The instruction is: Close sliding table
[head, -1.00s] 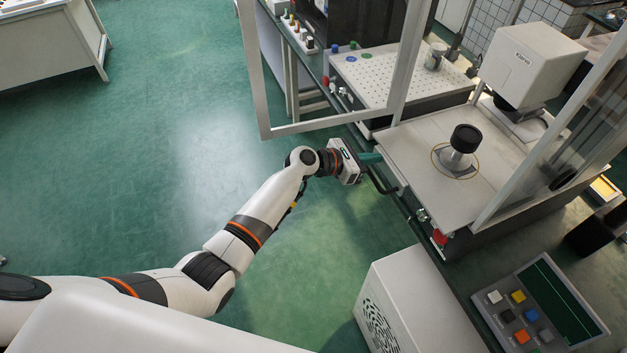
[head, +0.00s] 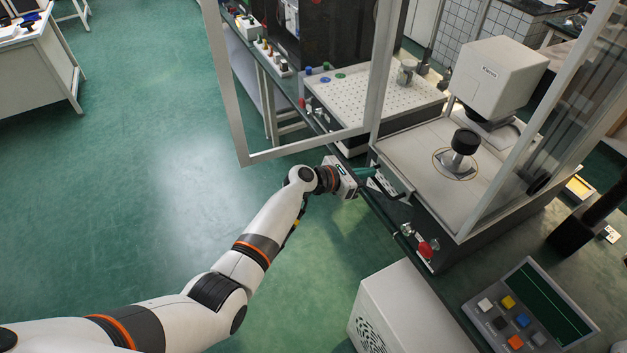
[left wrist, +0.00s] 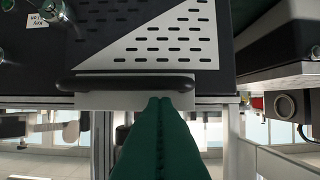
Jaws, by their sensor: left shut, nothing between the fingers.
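The sliding table (head: 420,170) is a pale flat plate in the machine at the right of the head view. It carries a black-topped metal piece (head: 465,142). Its front has a dark handle (head: 390,190), which also shows as a black bar in the left wrist view (left wrist: 125,84). The plate's front edge lies close to the front of the machine's base. My left gripper (head: 372,173) is shut and empty, its green fingers pointing at the table's front. In the left wrist view the fingertips (left wrist: 160,101) are just at the handle bar; contact is unclear.
A framed door (head: 255,157) stands open above and left of my left gripper. A white microscope head (head: 500,80) is behind the plate. A red knob (head: 426,249) is on the machine's front. A keypad box (head: 525,320) is at lower right. The green floor at left is clear.

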